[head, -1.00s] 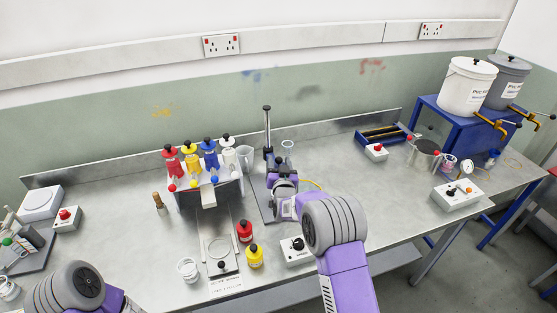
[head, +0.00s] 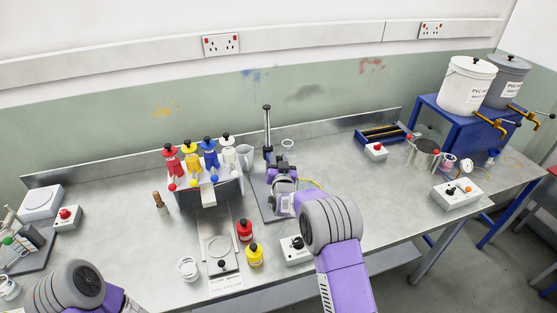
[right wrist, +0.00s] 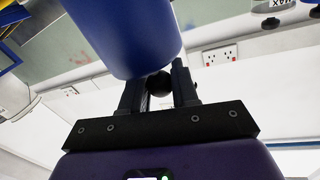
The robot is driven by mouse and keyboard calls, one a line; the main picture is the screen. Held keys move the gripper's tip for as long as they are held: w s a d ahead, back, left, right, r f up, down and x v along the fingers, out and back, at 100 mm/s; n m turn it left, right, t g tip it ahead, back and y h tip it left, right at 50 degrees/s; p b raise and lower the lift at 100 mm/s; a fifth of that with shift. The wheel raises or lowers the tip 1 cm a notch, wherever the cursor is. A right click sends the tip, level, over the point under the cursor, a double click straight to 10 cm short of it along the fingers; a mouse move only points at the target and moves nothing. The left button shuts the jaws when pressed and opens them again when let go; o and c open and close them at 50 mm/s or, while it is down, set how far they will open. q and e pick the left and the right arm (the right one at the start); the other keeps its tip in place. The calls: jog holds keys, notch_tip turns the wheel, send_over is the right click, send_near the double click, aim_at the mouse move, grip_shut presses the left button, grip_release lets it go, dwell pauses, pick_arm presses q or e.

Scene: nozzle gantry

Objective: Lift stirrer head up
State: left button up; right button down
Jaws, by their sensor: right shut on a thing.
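The stirrer stand has an upright dark post (head: 267,130) with a grey base plate (head: 266,205) near the back middle of the bench. My right gripper (head: 281,178) is beside the post, low over the plate. In the right wrist view, my right gripper (right wrist: 158,90) is shut on a round black knob (right wrist: 158,82). A large blue cylinder, seemingly the stirrer head (right wrist: 130,35), is right beside the fingers. In the head view the knob is hidden by my wrist and gripper. My left arm shows at the lower left, but its gripper is out of view.
A rack of coloured bottles (head: 207,160) stands left of the stand. Red (head: 245,231) and yellow (head: 254,255) bottles and a control box (head: 297,250) are in front. A metal pot (head: 424,155) and blue frame (head: 383,134) stand at right.

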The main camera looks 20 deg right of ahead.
notch_tip(320, 180, up, 10)
jog(key=shift+f+p, duration=0.1)
jog(key=shift+p, duration=0.8)
jog(key=c, duration=1.2)
grip_release()
jog(key=shift+o, duration=1.4)
jog(key=shift+f, duration=0.1)
